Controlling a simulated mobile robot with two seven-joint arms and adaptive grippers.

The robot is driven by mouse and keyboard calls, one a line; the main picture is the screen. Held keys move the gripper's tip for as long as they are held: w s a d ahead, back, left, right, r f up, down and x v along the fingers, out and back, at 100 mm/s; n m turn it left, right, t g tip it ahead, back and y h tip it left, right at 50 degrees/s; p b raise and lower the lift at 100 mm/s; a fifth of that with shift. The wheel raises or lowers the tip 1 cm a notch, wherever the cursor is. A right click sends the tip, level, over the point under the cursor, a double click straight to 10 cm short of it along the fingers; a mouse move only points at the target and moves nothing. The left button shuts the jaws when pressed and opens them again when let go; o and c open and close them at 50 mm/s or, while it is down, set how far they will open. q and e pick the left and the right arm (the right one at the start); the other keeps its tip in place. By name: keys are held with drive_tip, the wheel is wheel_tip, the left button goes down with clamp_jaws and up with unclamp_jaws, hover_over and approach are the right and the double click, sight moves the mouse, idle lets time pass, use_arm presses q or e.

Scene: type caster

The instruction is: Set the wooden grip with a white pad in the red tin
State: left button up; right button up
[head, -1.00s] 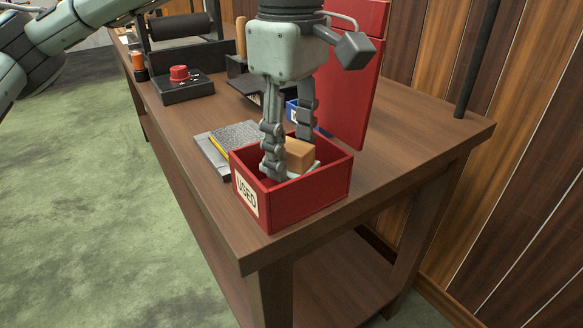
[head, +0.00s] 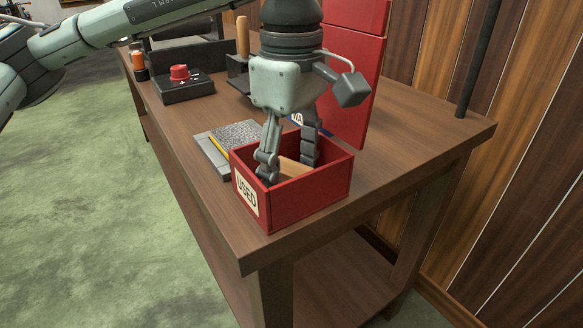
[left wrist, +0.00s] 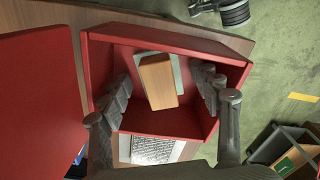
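The wooden grip (head: 293,168) lies low inside the red tin (head: 305,203), which is labelled USED and stands at the table's near corner. In the left wrist view, the grip (left wrist: 158,82) shows its wooden top, with the pale pad (left wrist: 177,70) showing along its edge. The red tin (left wrist: 170,122) surrounds it in that view. My left gripper (head: 287,163) points down into the tin, its fingers on either side of the grip. In the left wrist view, small gaps show between the fingers and the grip, so the gripper is open. My right gripper is not in view.
A grey abrasive plate with a yellow pencil (head: 219,146) lies beside the tin. A tall red panel (head: 352,100) stands close behind the gripper. A black box with a red knob (head: 180,82) sits farther back. The table (head: 420,130) is clear to the right.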

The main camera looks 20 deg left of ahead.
sight(292, 168)
use_arm(q)
drive_tip(key=shift+r, duration=0.15)
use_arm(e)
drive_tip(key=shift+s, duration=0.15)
use_arm(q)
drive_tip(key=shift+r, duration=0.9)
wheel_tip(292, 168, up, 10)
drive_tip(key=shift+p, duration=0.4)
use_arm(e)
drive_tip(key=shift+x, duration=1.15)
use_arm(q)
drive_tip(key=shift+d, duration=0.1)
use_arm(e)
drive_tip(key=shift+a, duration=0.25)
